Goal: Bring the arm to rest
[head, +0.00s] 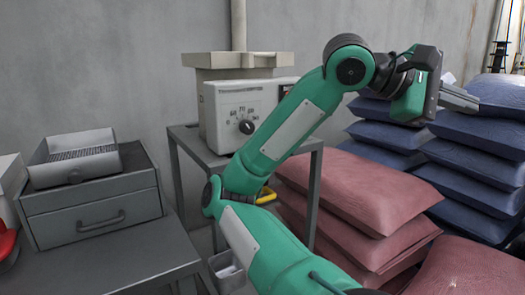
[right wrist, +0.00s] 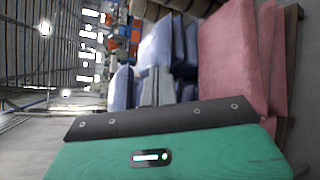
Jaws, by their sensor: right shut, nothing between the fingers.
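My right arm, green with grey plates, rises from the bottom of the head view and bends at the elbow. Its gripper (head: 460,97) points right, in front of the stacked blue sacks. The gripper is shut and empty. In the right wrist view its two grey fingers (right wrist: 158,86) lie side by side, with blue and red sacks behind them. My left gripper is not in view.
Blue sacks (head: 470,172) and red sacks (head: 365,190) are stacked at the right. A scale-like white box with a dial (head: 222,112) stands on a grey table behind my arm. A grey drawer cabinet (head: 95,205) with a metal tray (head: 52,178) stands at the left.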

